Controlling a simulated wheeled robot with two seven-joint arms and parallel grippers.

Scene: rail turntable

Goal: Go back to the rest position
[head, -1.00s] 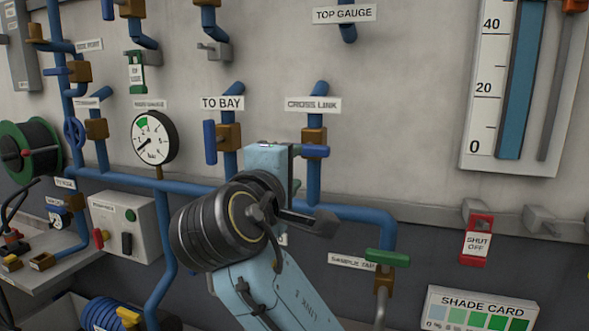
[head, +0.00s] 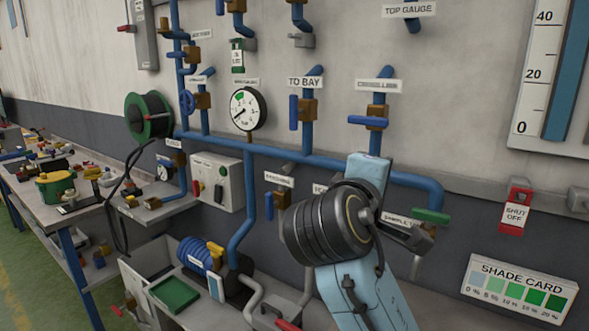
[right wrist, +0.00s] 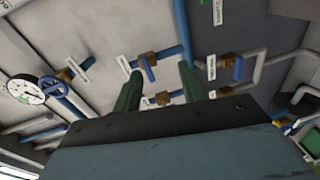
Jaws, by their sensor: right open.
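My right arm (head: 365,290) reaches up from the bottom right in the head view, in front of the pipe wall. Its gripper jaws are hidden there behind the wrist. In the right wrist view the right gripper (right wrist: 160,88) shows two green fingers spread apart, with nothing between them. The TO BAY valve handle (head: 294,112) is upright. The CROSS LINK valve handle (head: 368,121) lies level, above the arm and apart from it in the picture. My left gripper is not in view.
A pressure gauge (head: 248,109) and a grey switch box (head: 217,181) are on the wall.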

